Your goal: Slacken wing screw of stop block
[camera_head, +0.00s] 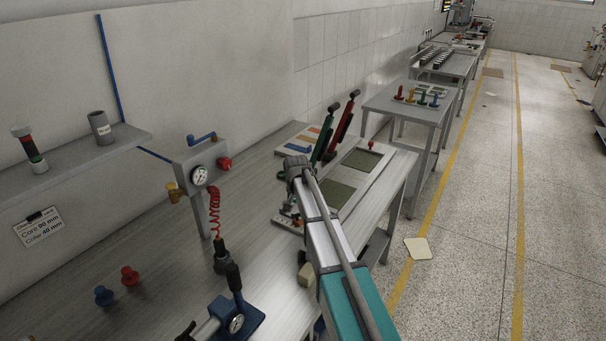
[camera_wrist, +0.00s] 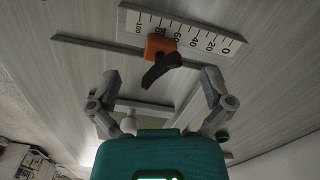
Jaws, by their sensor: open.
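In the wrist view, the orange stop block (camera_wrist: 157,46) sits against a white scale (camera_wrist: 195,36) printed with numbers. Its black wing screw (camera_wrist: 162,70) projects from the block toward my gripper, with its wing lying at a slant. My gripper (camera_wrist: 160,75) is open and empty, with one finger on each side of the wing screw. Both fingers show clear gaps to it; the depth between them is hard to judge. In the head view, my arm reaches over the bench, and the stop block cannot be made out clearly beside it.
A flat bar (camera_wrist: 85,43) lies beside the scale. Green (camera_head: 324,133) and red (camera_head: 343,122) upright lever handles stand beyond my arm on the bench (camera_head: 165,250). A gauge post (camera_head: 200,175) with a red coiled hose (camera_head: 214,208) stands left. The bench's middle has bare room.

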